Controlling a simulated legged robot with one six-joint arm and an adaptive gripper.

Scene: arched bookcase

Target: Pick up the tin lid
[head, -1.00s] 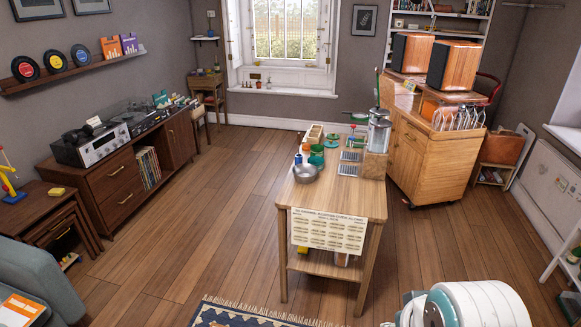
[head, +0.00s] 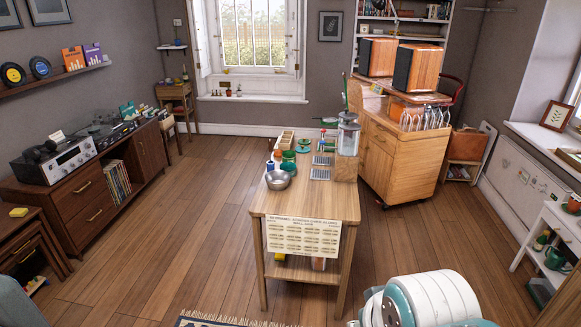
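The wooden table (head: 325,205) stands in the middle of the room. Several small things are on its far half: a metal bowl (head: 278,180), a green tin-like container (head: 288,158), a flat green piece (head: 303,148) and a glass jar with a metal top (head: 348,134). I cannot tell at this size which of these, if any, is the tin lid. My gripper is not in view. A white and teal part of my own body shows at the bottom right, in front of the table.
A wooden cabinet (head: 393,160) with two speakers stands behind the table at the right. A sideboard (head: 90,195) with audio gear is along the left wall. A low white shelf (head: 548,232) is at the right. The floor (head: 190,220) left of the table is open. A rug (head: 215,320) lies at the front.

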